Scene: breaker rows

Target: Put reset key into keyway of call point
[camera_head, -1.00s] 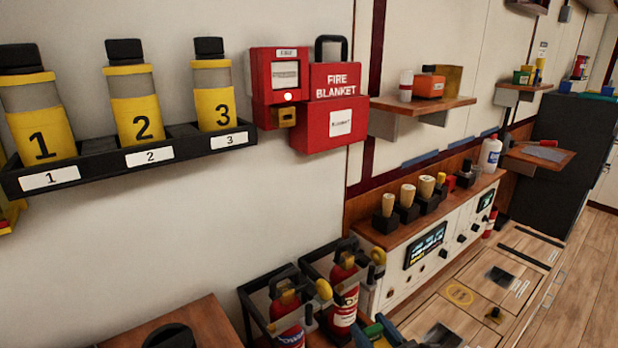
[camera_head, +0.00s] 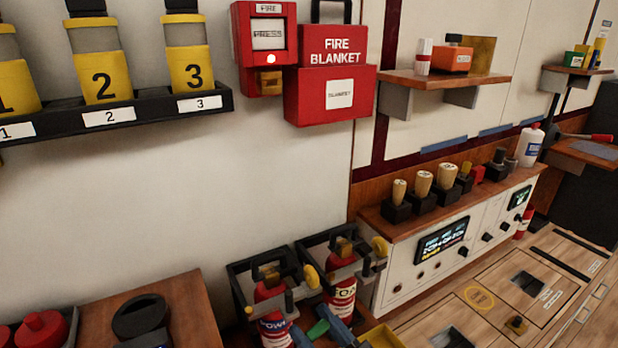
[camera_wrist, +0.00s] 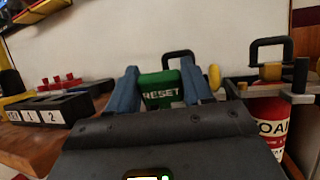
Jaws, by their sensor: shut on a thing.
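The call point (camera_head: 264,42) is a red wall box with a white press panel and a small lit lamp, at the upper middle of the head view. A brass block, which looks like the keyway (camera_head: 268,82), sits at its lower edge; its slot is too small to make out. My gripper (camera_wrist: 160,76) has blue fingers shut on the green reset key (camera_wrist: 162,92), marked RESET, in the wrist view. In the head view the key (camera_head: 318,328) shows at the bottom edge, well below and apart from the call point. The key's tip is hidden.
A red fire blanket box (camera_head: 332,92) hangs right beside the call point. A rack of numbered yellow bottles (camera_head: 110,115) is to its left. Extinguishers in black frames (camera_head: 342,290) stand close to my gripper. The white wall below the call point is bare.

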